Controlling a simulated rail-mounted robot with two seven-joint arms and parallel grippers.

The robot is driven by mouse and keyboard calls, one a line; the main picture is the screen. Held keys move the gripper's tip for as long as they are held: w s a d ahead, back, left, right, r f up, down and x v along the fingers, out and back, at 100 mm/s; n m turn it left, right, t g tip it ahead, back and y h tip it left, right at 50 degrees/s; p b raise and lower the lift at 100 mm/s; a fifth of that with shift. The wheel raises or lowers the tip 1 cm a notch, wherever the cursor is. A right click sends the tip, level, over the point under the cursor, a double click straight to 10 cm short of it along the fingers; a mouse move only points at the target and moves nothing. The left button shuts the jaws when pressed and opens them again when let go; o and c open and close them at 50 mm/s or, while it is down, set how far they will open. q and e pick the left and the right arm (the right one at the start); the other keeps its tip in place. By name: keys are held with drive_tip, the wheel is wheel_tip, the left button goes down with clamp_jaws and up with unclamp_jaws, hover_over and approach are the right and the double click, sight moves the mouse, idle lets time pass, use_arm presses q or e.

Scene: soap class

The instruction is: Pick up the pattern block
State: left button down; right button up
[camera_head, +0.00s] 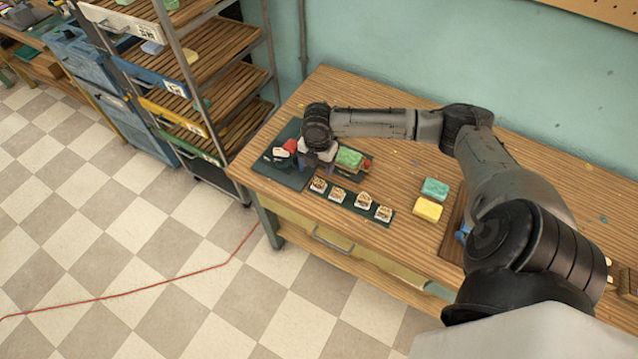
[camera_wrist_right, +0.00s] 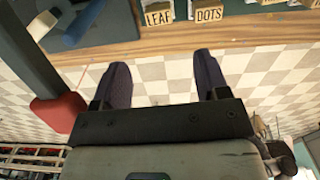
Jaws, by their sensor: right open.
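Several small wooden pattern blocks (camera_head: 363,201) sit in a row on a dark strip at the table's front left. In the right wrist view two of them show at the top edge, labelled LEAF (camera_wrist_right: 158,14) and DOTS (camera_wrist_right: 208,14). I cannot tell which one the task means. My right gripper (camera_head: 316,164) is over the left part of the table, close to the left end of the row. In the right wrist view its two fingers (camera_wrist_right: 160,62) are apart with nothing between them. My left gripper is not in view.
Teal (camera_head: 435,188) and yellow (camera_head: 428,209) soap-like blocks lie farther right. A shelf rack (camera_head: 235,75) stands left of the table.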

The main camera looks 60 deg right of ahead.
sight(318, 183)
wheel_tip(318, 183, down, 11)
drive_tip(key=shift+r+b, duration=0.2)
drive_tip(key=shift+b, duration=0.4)
drive_tip(key=c, duration=1)
